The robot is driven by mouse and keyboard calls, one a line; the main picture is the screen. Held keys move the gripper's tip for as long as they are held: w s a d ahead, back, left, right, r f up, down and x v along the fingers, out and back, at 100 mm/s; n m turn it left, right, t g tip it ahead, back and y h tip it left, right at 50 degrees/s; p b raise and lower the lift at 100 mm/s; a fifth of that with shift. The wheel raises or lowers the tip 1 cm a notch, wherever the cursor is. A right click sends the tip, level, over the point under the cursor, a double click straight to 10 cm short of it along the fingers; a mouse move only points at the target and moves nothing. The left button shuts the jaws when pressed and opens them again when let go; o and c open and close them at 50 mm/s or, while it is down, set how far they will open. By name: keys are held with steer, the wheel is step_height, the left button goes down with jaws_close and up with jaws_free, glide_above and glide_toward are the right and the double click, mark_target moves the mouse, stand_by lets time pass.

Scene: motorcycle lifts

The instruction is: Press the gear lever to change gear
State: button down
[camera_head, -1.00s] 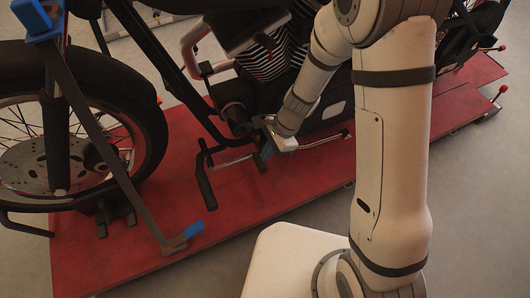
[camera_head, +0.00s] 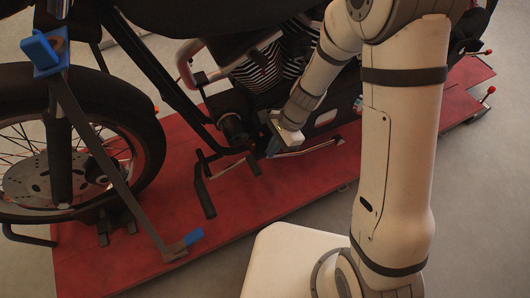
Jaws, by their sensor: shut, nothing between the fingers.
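The gear lever looks to be the thin silver lever (camera_head: 228,168) low on the side of the motorcycle (camera_head: 232,118), with a small dark pedal end at its right. A black peg (camera_head: 207,197) hangs at its left. My gripper (camera_head: 270,153) is shut and empty, fingers pointing down, just right of and above the pedal end. A silver rod (camera_head: 308,149) runs right from behind the fingertips. I cannot tell whether the fingertips touch the lever or the rod.
The motorcycle stands on a red lift platform (camera_head: 120,262). A strap with blue ends (camera_head: 40,50) slants down by the front wheel (camera_head: 85,140). My white base and upright arm fill the lower right. The engine (camera_head: 265,72) is close above my gripper.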

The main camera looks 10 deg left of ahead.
steer(key=p+v, duration=0.1)
steer(key=v, duration=0.6)
steer(key=shift+w+d+p, duration=0.3)
steer(key=shift+p, duration=0.1)
